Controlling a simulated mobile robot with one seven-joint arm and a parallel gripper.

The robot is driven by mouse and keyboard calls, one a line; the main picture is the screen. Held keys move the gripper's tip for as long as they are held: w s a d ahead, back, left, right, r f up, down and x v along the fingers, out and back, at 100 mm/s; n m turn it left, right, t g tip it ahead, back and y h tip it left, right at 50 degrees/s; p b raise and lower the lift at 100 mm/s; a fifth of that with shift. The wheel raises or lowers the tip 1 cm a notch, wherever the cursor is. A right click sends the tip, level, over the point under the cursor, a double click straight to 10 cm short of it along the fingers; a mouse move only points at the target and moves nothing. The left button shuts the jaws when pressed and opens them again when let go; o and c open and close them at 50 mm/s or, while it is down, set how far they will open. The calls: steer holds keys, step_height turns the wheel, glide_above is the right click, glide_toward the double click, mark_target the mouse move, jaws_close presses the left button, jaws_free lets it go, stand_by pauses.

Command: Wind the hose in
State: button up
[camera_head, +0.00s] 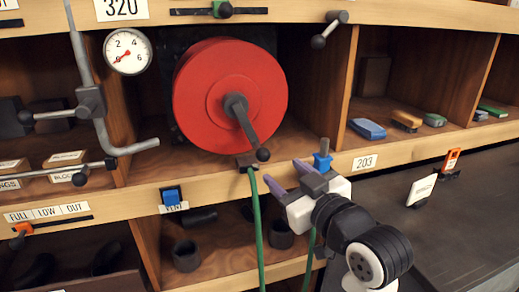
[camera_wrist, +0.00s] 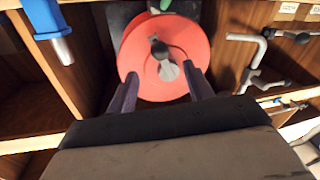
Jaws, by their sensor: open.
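A red hose reel (camera_head: 205,95) sits in the middle compartment of the wooden shelf. A dark crank handle (camera_head: 243,122) with a round knob is on its face, the knob pointing down and to the right. The green hose (camera_head: 255,225) hangs from a small dark guide (camera_head: 246,161) below the reel, over the shelf's front edge. My gripper (camera_head: 284,178) is open and empty, in front of the shelf, below and right of the crank knob and apart from it. In the wrist view the reel (camera_wrist: 135,60) and its crank (camera_wrist: 160,50) show beyond the two purple fingers (camera_wrist: 160,92).
A blue valve-like piece (camera_head: 322,161) stands on the shelf edge close to my gripper. A bent grey lever (camera_head: 100,110) and a gauge (camera_head: 128,52) are left of the reel. A dark counter (camera_head: 440,225) lies right, with a white card (camera_head: 421,190) on it.

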mark_target(259, 151)
steer(key=p+x, duration=0.2)
steer(key=x, duration=0.9)
steer(key=shift+w+a, duration=0.1)
steer(key=shift+w, duration=0.05)
steer(key=shift+c, duration=0.4)
jaws_close()
